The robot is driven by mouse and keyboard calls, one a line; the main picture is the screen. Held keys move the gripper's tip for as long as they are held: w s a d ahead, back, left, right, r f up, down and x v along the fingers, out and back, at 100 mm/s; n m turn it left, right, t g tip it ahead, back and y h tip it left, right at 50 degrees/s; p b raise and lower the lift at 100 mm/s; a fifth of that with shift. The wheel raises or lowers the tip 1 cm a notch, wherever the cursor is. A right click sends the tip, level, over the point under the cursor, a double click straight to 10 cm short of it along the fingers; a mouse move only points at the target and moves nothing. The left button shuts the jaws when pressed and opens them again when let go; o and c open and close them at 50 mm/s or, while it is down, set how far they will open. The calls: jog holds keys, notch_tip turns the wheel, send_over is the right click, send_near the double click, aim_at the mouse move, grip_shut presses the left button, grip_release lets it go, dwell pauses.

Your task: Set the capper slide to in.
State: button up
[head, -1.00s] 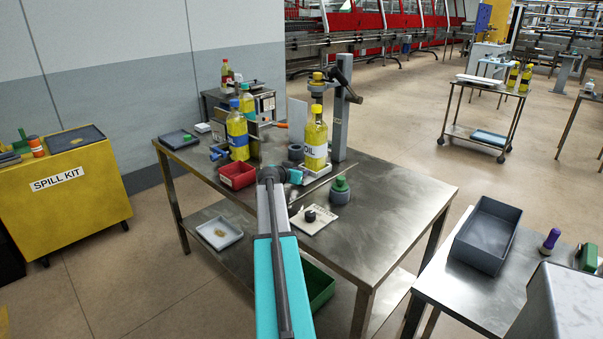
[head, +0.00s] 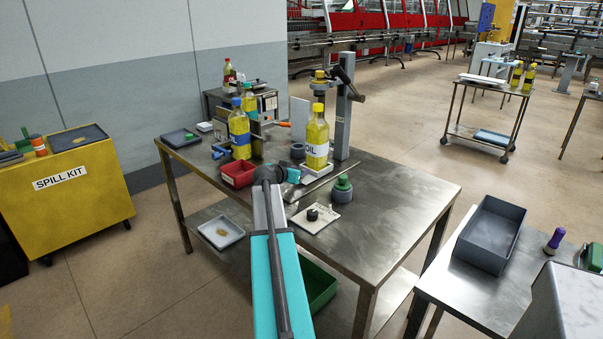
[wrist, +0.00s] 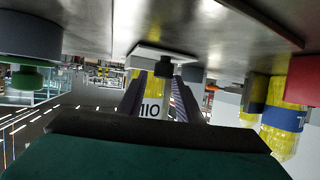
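The capper stand (head: 343,110) is a grey column with a dark lever at the back of the steel table. At its foot is the white slide plate (head: 322,171), with a yellow oil bottle (head: 317,140) upright on it. My gripper (head: 297,175) is in front of the plate, partly hidden by my arm. In the upside-down wrist view, my gripper (wrist: 160,90) has its dark fingers apart. The bottle label (wrist: 152,110) and a small dark knob (wrist: 163,68) at the white plate show between them. I cannot tell whether the fingers touch the knob.
A red bin (head: 238,174) and a blue-capped bottle (head: 239,135) stand left of my gripper. A green-topped grey jar (head: 342,188) and a white plate with a black knob (head: 316,216) are at the right. The table's right part is clear.

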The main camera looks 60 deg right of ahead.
jog(key=b+v, duration=0.1)
jog(key=v, duration=0.8)
jog(key=shift+s+a+r, duration=0.1)
jog(key=shift+a+r, duration=0.1)
jog(key=shift+a, duration=0.05)
jog(key=shift+r, duration=0.15)
